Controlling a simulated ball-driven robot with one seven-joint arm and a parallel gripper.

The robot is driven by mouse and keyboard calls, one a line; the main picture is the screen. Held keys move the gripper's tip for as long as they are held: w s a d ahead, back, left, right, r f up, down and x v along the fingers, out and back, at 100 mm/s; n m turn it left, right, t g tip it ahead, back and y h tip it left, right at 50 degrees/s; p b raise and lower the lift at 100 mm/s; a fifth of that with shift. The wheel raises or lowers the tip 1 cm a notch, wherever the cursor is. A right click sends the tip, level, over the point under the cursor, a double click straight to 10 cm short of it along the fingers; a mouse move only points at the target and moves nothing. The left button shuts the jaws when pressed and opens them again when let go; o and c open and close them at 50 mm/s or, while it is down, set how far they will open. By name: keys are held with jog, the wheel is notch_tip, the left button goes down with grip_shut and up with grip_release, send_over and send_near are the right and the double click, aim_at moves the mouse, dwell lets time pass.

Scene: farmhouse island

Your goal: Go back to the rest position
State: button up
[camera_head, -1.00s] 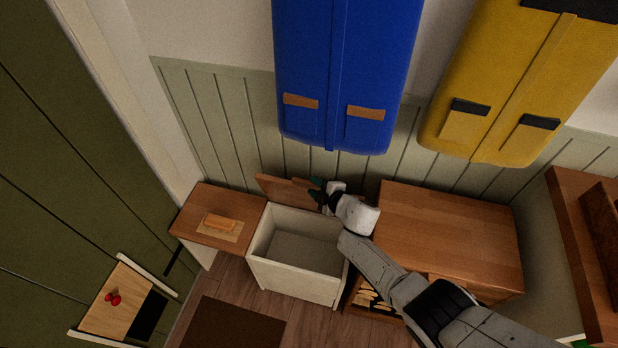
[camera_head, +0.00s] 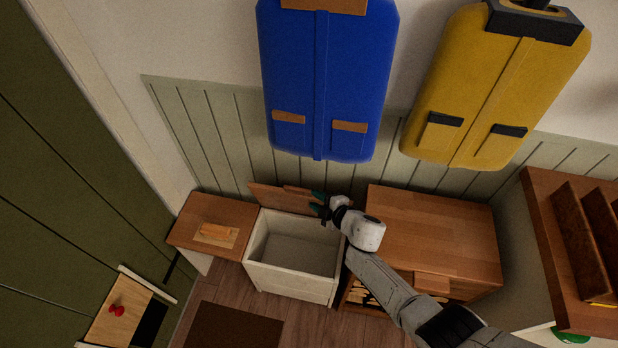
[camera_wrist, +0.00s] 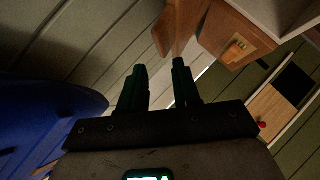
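My gripper (camera_head: 318,203) is at the right side of the raised wooden lid of a white box (camera_head: 292,281), near the panelled wall. In the wrist view my gripper (camera_wrist: 160,80) has its two dark fingers apart with nothing between them. The wooden lid (camera_head: 281,198) stands open at the back of the box, and its edge also shows ahead of the fingers in the wrist view (camera_wrist: 176,30). The box looks empty inside. Whether a finger touches the lid cannot be told.
A wooden cabinet (camera_head: 440,235) stands right of the box, and a low wooden top (camera_head: 205,222) with an orange block (camera_head: 214,231) stands left. A dark mat (camera_head: 235,328) lies on the floor. A shelf (camera_head: 560,270) stands far right.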

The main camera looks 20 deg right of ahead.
jog(key=s+d+r+m+g+h+b, duration=0.1)
jog(key=s+r+m+g, duration=0.2)
jog(key=s, duration=0.9)
jog(key=s+d+r+m+g+h+b, duration=0.1)
jog(key=s+r+m+g, duration=0.2)
jog(key=s+m, duration=0.4)
jog(key=s+d+r+m+g+h, duration=0.1)
jog(key=s+m+g, duration=0.4)
jog(key=s, duration=1.4)
notch_tip(320, 180, up, 3)
jog(key=shift+d+f+m+h+b, duration=0.1)
jog(key=shift+d+m+h+b, duration=0.35)
jog(key=shift+m, duration=0.15)
